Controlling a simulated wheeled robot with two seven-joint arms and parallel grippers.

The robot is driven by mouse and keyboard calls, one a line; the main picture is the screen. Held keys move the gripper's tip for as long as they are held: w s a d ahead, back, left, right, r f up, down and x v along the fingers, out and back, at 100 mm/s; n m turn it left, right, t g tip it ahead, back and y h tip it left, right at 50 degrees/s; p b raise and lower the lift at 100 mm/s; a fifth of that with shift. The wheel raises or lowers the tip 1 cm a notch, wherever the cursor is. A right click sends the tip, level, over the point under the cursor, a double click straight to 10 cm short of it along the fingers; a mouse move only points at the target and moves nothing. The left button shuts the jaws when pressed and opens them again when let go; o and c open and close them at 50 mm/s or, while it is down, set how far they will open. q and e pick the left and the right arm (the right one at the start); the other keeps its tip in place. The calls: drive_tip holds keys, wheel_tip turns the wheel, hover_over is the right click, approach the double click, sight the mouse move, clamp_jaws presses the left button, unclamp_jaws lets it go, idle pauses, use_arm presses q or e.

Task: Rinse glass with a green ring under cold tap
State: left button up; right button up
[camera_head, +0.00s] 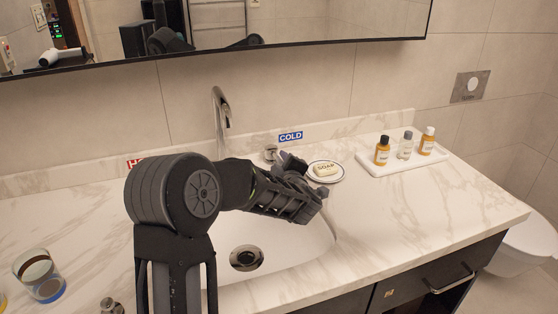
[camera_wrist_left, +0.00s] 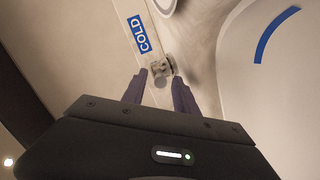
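My left gripper (camera_head: 284,157) reaches over the sink to the back of the counter, close to the cold tap knob (camera_head: 270,152) below the blue COLD label (camera_head: 290,136). In the left wrist view the gripper (camera_wrist_left: 160,77) is open. Its two fingers point at the metal knob (camera_wrist_left: 161,69), which shows between and just beyond the tips; contact cannot be told. The curved metal spout (camera_head: 221,108) stands behind the sink (camera_head: 290,250), and my arm hides part of the basin. I see no glass with a green ring. My right gripper is not in view.
A glass with a blue base (camera_head: 40,277) stands on the counter at the left. A soap dish (camera_head: 337,177) with a soap bar is right beside my gripper. A white tray (camera_head: 380,169) with 3 bottles stands farther right. The right front counter is clear.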

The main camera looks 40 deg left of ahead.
sight(276, 158)
use_arm(q)
drive_tip(key=shift+x, duration=1.45)
drive_tip(key=shift+c, duration=0.5)
clamp_jaws()
